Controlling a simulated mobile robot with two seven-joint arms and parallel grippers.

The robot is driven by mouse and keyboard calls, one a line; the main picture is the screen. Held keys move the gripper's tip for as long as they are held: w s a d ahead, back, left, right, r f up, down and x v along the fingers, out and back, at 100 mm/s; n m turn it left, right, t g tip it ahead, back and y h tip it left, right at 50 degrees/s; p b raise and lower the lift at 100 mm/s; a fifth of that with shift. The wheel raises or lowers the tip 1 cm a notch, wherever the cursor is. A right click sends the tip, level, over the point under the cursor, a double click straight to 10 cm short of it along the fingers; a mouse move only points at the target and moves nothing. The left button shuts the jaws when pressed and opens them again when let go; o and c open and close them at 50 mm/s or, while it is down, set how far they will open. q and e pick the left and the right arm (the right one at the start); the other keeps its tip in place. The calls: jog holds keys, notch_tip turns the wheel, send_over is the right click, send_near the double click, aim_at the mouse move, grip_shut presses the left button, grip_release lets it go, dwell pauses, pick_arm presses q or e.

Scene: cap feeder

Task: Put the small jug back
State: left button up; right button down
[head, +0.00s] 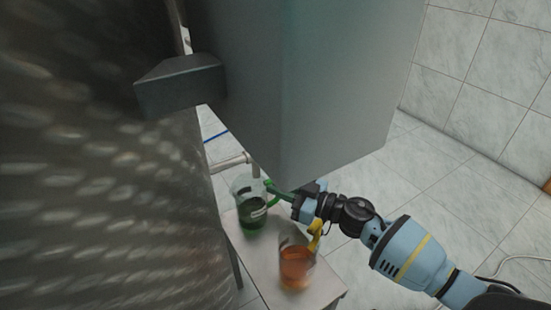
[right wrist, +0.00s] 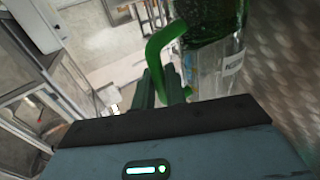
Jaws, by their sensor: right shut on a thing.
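A clear jug with a green handle and dark green contents (head: 251,214) is at the far end of a small table, near a pipe. My right gripper (head: 291,198) reaches it from the right and is shut on its green handle. In the right wrist view the fingers (right wrist: 162,88) are at the handle (right wrist: 158,42), and the clear jug wall with a label (right wrist: 212,72) is beside them. I cannot tell whether the jug's base touches the table. A second jug with orange contents and a yellow handle (head: 296,268) stands nearer on the table. My left gripper is not in view.
The small pale table (head: 262,270) has little bare room around the jugs. A large grey housing (head: 330,90) hangs above it. A patterned metal drum (head: 100,190) closes off the left. A light pipe (head: 230,162) ends near the green jug. Tiled floor (head: 440,180) is open to the right.

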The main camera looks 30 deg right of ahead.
jog(key=shift+f, duration=0.2)
jog(key=c, duration=1.4)
grip_release()
jog(key=shift+c, duration=0.2)
jog(key=shift+r, duration=0.25)
jog(key=shift+s+d+r, duration=0.1)
jog(key=shift+s+r, duration=0.05)
jog(key=shift+s, duration=0.05)
jog(key=p+v, duration=0.3)
jog(key=v, duration=0.8)
jog(key=shift+p, duration=0.3)
jog(key=shift+d, duration=0.1)
